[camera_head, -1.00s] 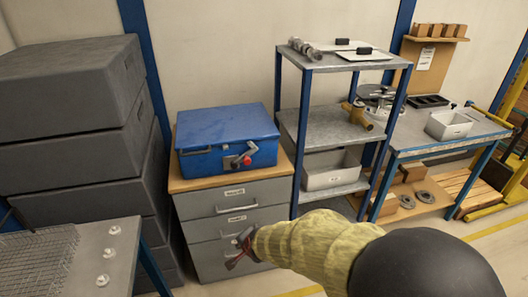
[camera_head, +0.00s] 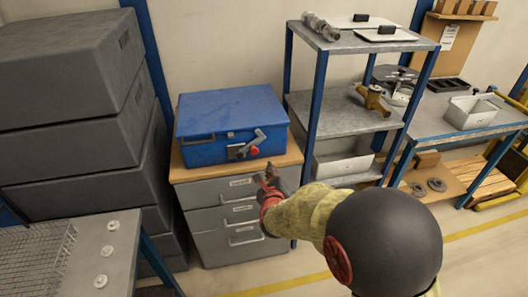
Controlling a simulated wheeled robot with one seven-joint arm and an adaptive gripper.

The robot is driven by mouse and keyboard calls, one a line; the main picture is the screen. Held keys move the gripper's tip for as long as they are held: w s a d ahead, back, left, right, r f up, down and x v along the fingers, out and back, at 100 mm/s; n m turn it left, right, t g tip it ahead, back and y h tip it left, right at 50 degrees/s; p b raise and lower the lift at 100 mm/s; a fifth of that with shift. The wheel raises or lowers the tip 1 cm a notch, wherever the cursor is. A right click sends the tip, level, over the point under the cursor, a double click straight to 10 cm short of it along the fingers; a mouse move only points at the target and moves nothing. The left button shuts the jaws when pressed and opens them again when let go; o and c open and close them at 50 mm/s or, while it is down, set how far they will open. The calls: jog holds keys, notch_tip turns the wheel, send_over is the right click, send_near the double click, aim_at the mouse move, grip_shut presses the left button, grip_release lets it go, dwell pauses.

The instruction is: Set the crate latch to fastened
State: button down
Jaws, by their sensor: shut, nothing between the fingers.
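The blue crate (camera_head: 222,117) sits closed on the wooden top of a grey drawer cabinet. Its latch (camera_head: 251,145) is on the front face, toward the right, with a grey lever slanting up to the right and a red part at its lower left. My gripper (camera_head: 266,176) is shut and empty. In the picture it is just below and right of the latch, in front of the cabinet's top edge, and apart from the latch. I cannot tell from the lever's angle whether the latch is fastened.
The drawer cabinet (camera_head: 224,193) stands below the crate. A metal shelf rack (camera_head: 340,113) is close on the right, and stacked dark grey boxes (camera_head: 75,110) are on the left. A grey table (camera_head: 112,245) with a wire basket is at the lower left.

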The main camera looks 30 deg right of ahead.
aim_at(249, 147)
jog(key=shift+w, duration=0.1)
jog(key=w+d+b, duration=0.1)
jog(key=w, duration=0.2)
jog(key=w+b, duration=0.1)
jog(key=w, duration=0.2)
jog(key=w+d+b, duration=0.1)
jog(key=w, duration=0.1)
jog(key=shift+w+d, duration=0.3)
jog(key=shift+w, duration=0.1)
jog(key=shift+w+a+r, duration=0.1)
jog(key=shift+a+r, duration=0.15)
jog(key=shift+r, duration=0.05)
jog(key=shift+a, duration=0.1)
